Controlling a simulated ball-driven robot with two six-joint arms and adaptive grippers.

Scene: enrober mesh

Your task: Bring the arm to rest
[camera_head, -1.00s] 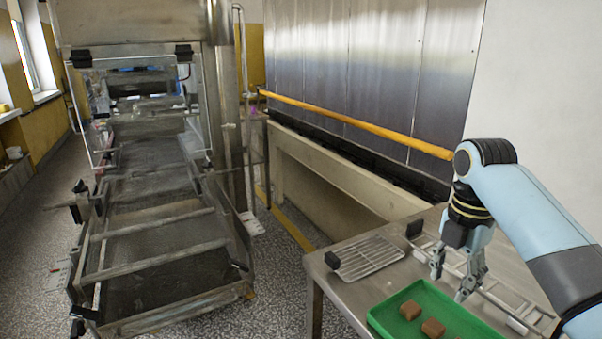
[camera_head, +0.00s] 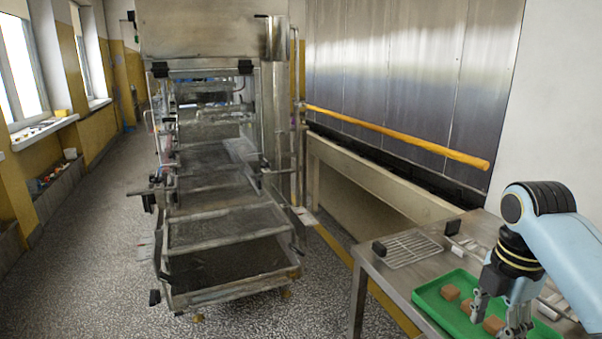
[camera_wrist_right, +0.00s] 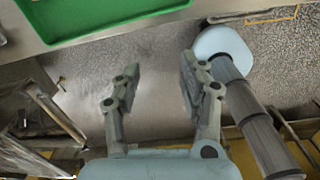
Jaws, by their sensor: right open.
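My right arm comes in from the right in the head view, bent at its dark joint. My right gripper (camera_head: 498,318) points down in front of the green tray (camera_head: 425,299) as the head view shows it, overlapping part of it. In the right wrist view the two fingers of this gripper (camera_wrist_right: 160,72) stand apart with nothing between them. Brown blocks lie in the tray, one (camera_head: 450,292) at its left and another (camera_head: 493,325) beside the fingers. The green tray (camera_wrist_right: 100,22) also shows at the top of the wrist view, beyond the fingers. My left gripper is not in view.
A steel table (camera_head: 375,268) carries the tray and a wire rack (camera_head: 408,250). The large machine with mesh trays (camera_head: 230,262) stands left of it on speckled floor. An orange rail (camera_head: 400,137) runs along the metal wall. Open floor (camera_head: 90,230) lies at the left.

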